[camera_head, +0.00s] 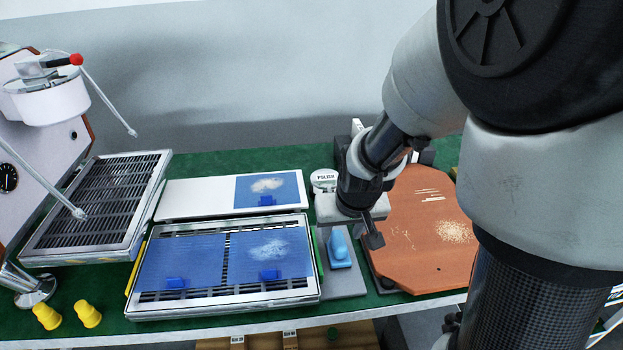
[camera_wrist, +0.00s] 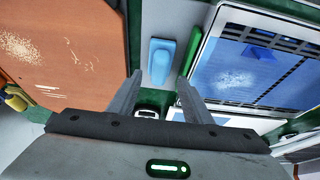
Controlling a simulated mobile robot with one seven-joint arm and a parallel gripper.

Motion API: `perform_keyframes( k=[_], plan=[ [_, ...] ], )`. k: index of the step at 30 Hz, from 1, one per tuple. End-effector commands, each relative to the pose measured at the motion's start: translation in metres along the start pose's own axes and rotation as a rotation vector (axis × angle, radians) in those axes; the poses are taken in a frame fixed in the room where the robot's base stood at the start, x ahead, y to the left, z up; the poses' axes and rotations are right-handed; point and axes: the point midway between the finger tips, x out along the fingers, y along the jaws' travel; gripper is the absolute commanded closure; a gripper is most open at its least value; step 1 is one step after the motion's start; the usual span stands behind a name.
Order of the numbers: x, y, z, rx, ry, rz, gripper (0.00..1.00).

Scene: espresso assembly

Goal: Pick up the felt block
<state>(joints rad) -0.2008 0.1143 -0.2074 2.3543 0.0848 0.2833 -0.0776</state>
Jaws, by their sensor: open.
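The felt block, a blue block with a rounded raised grip (camera_head: 338,246), rests on a grey pad (camera_head: 346,284) between the slatted tray and the orange-brown board. In the wrist view, the felt block (camera_wrist: 160,62) lies just beyond and between my fingertips. My gripper (camera_wrist: 159,76) is open and empty, with one finger to each side of the block's line. In the head view my gripper hangs above and behind the block, and its body hides part of the pad. I cannot tell the exact height gap.
Left of the pad is a metal tray (camera_head: 222,309) with blue cloths. A white panel (camera_head: 190,199) with another cloth lies behind it. The orange-brown board (camera_head: 425,250) is close on the right. A tin marked POLISH (camera_head: 324,178) stands behind. Two yellow pieces (camera_head: 88,316) sit front left.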

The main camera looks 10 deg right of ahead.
Motion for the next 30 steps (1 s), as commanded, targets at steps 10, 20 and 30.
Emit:
perform_keyframes(
  k=[10,20,30],
  plan=[
    [0.043,0.001,-0.001,0.001,-0.003,0.001,0.55],
    [0.054,0.001,-0.003,0.0,0.001,0.0,0.55],
    [0.054,0.001,-0.003,0.0,0.0,0.0,1.0]
  ],
)
